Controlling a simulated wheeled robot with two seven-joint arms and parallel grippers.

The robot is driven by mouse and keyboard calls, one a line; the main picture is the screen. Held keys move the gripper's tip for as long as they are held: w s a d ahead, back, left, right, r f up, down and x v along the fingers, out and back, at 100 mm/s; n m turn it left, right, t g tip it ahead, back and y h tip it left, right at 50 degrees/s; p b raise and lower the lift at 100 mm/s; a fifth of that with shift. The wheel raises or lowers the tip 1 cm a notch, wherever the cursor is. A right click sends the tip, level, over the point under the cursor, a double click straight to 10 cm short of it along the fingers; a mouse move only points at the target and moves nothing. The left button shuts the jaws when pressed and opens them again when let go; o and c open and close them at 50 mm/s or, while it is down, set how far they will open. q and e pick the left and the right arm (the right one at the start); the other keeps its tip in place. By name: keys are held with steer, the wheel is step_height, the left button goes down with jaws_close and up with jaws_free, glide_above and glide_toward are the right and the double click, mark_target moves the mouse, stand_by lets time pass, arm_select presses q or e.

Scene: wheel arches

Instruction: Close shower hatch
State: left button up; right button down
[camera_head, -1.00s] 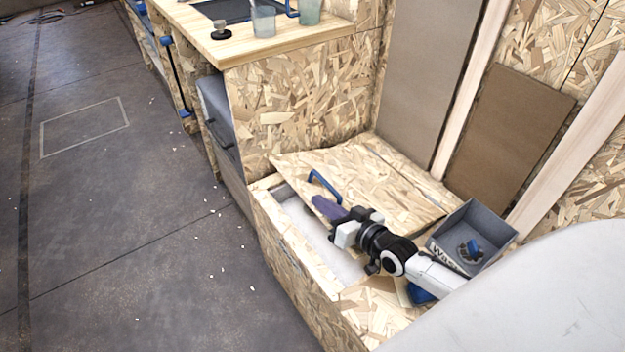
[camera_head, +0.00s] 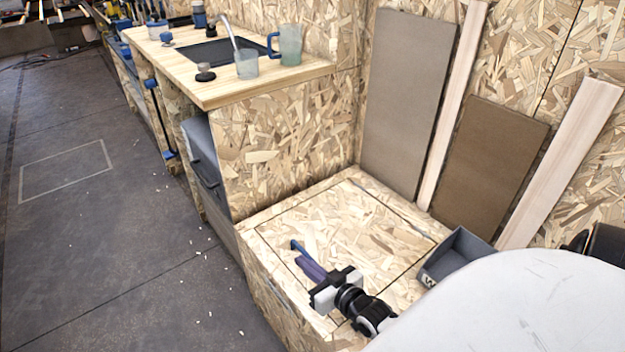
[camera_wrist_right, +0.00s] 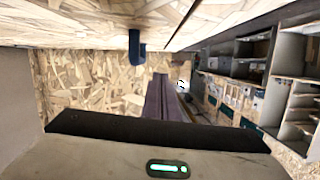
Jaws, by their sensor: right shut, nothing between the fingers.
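The shower hatch (camera_head: 345,225) is a chipboard lid in the top of the low chipboard box. In the head view it lies flat in its frame, with a thin dark seam around it. Its blue handle (camera_head: 298,247) is near the front left edge and also shows in the right wrist view (camera_wrist_right: 136,47). My right gripper (camera_head: 308,266), with purple fingers, is shut and empty just beside the handle, low over the hatch. I cannot tell whether it touches the hatch. The fingers also show in the right wrist view (camera_wrist_right: 162,100). My left gripper is not in view.
A grey bin (camera_head: 455,256) stands on the box at the right. A wooden counter (camera_head: 225,85) with cups and a dark sink is behind. Brown panels (camera_head: 408,100) lean on the back wall. The floor (camera_head: 110,250) at left is open.

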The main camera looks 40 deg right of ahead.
steer(key=s+r+p, duration=0.4)
steer(key=s+r, duration=0.1)
steer(key=s, duration=0.4)
steer(key=shift+s+a+r, duration=0.3)
steer(key=shift+s+a, duration=0.05)
steer(key=shift+a, duration=0.1)
steer(key=s+a+n+g+y+p, duration=0.1)
steer(key=s+a+n+g, duration=0.1)
steer(key=a, duration=0.8)
steer(key=s+a+n+g+y+p, duration=0.1)
steer(key=s+a+g, duration=0.3)
steer(key=a, duration=0.6)
steer(key=shift+s+n+y, duration=0.6)
steer(key=shift+s+y, duration=0.2)
steer(key=shift+s, duration=0.35)
steer(key=shift+a, duration=0.1)
